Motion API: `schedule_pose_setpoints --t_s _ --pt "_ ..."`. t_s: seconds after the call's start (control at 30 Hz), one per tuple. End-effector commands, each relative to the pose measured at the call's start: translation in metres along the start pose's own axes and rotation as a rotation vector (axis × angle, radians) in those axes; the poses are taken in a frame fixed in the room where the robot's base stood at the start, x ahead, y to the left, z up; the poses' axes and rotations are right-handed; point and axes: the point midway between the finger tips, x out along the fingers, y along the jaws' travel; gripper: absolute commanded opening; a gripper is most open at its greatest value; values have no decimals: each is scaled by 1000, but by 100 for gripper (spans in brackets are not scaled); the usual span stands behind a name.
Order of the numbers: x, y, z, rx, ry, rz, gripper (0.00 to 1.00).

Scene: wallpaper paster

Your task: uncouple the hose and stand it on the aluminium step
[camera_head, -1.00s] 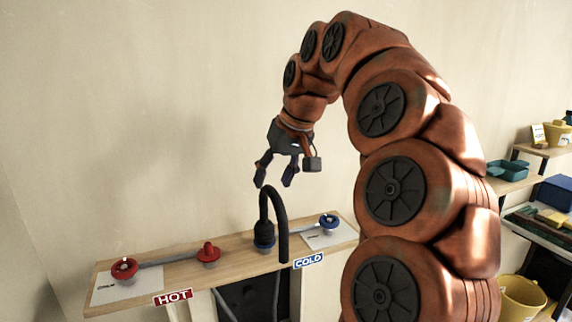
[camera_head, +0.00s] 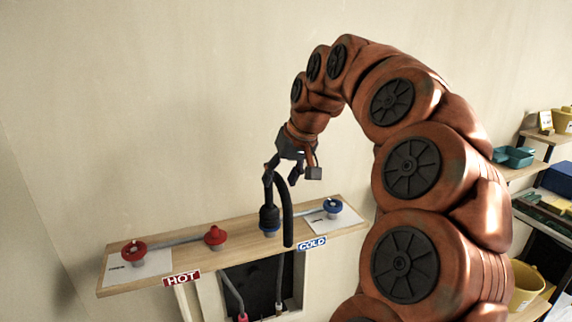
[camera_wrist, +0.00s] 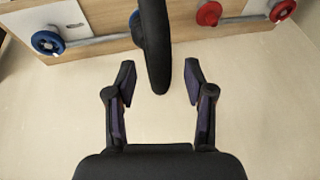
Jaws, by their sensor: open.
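The black hose (camera_head: 287,215) arches up from the blue fitting (camera_head: 270,230) on the COLD side of the wooden shelf, and its free side hangs down in front. Its lower end on the fitting looks coupled. My gripper (camera_head: 281,172) is at the top of the hose arch, pointing down, partly overlapping it. In the wrist view my gripper (camera_wrist: 160,80) is open, and the hose bend (camera_wrist: 157,60) reaches in between the two fingertips, with a gap on both sides. I cannot make out the aluminium step in either view.
The wooden shelf (camera_head: 190,248) carries red valves on the HOT side and a blue valve (camera_head: 332,206) right of the hose. A dark opening (camera_head: 248,285) with pipes lies below. Shelves with a teal tray (camera_head: 513,156) and a yellow bucket (camera_head: 524,285) stand at right.

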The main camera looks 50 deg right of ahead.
Motion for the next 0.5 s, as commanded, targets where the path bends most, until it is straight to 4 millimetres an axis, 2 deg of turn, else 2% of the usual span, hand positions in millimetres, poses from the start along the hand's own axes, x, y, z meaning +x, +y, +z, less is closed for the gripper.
schedule_pose_setpoints --t_s 0.2,0.5 --pt "13 0 1 -1 -5 -1 53" --pt "16 0 1 -1 -1 -1 53"
